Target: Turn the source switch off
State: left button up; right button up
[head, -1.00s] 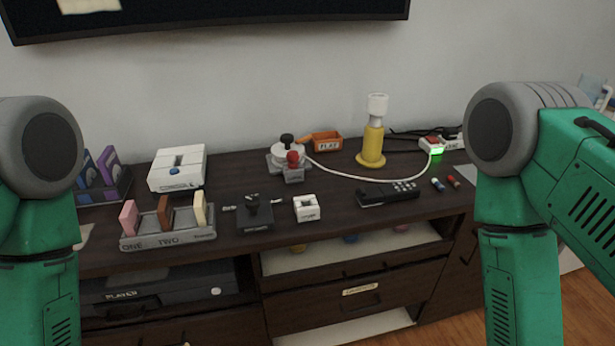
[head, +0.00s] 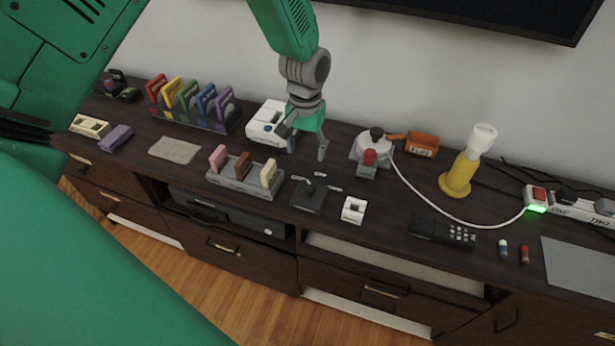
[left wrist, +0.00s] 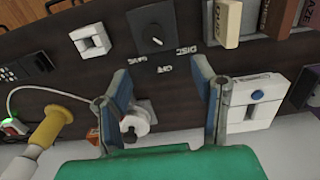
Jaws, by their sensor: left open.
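The source switch (head: 308,197) is a black box with a round knob on top, near the front of the dark cabinet top. In the left wrist view the switch (left wrist: 152,30) shows white labels reading DISC, OFF and GAME beside the knob. A white mark sits on the knob, but which label it points to is unclear. My right gripper is out of view.
A cartridge stand (head: 240,180) is left of the switch and a small white block (head: 353,210) right of it.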

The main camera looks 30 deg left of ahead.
aim_at(311, 185)
pick_arm(q)
jog(key=f, duration=0.2)
jog(key=d+f, duration=0.1)
jog(key=f, duration=0.2)
jog(key=d+f, duration=0.1)
jog(key=f, duration=0.2)
jog(key=shift+d+f, duration=0.15)
jog(key=shift+f, duration=0.1)
jog(key=f, duration=0.1)
jog(key=a+f, duration=0.1)
jog(key=f, duration=0.1)
jog(key=shift+a+f, duration=0.3)
jog(key=shift+a, duration=0.15)
jog(key=shift+d, duration=0.15)
jog(key=shift+d+r, duration=0.15)
jog(key=shift+d, duration=0.3)
jog(key=c, duration=1.1)
jog(key=shift+d, duration=0.1)
jog(key=shift+c, duration=0.2)
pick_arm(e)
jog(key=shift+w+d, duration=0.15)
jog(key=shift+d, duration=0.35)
